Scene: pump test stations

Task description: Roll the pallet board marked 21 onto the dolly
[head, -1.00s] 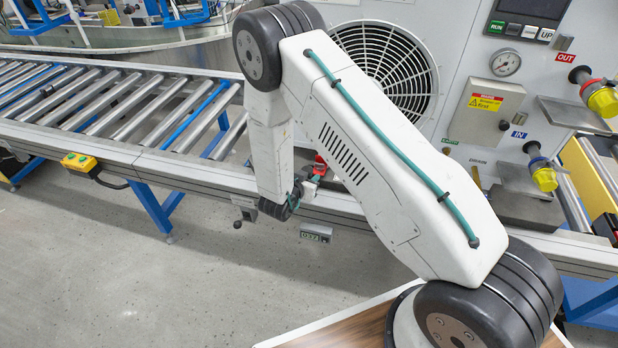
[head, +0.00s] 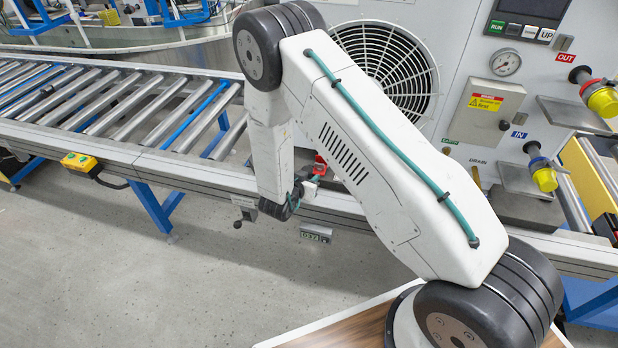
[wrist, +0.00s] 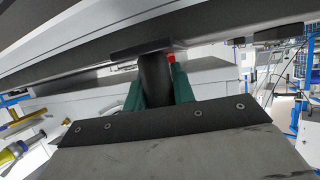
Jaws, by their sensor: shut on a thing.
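My gripper (wrist: 158,82) has two teal fingers in the wrist view, shut on a dark upright post (wrist: 156,74). The post meets a flat dark plate above it. What the post belongs to is unclear. In the head view my wrist is low at the front rail (head: 180,172) of the roller conveyor, beside a small red part (head: 321,167); my arm hides much of this spot. I cannot make out a pallet board marked 21 or identify a dolly in these views.
Bare rollers (head: 110,105) run to the left. A black-knobbed lever (head: 238,224) and a small numbered display (head: 316,234) hang below the rail. A yellow switch box (head: 78,161) is further left. A test cabinet (head: 463,55) stands behind. The grey floor (head: 100,270) is clear.

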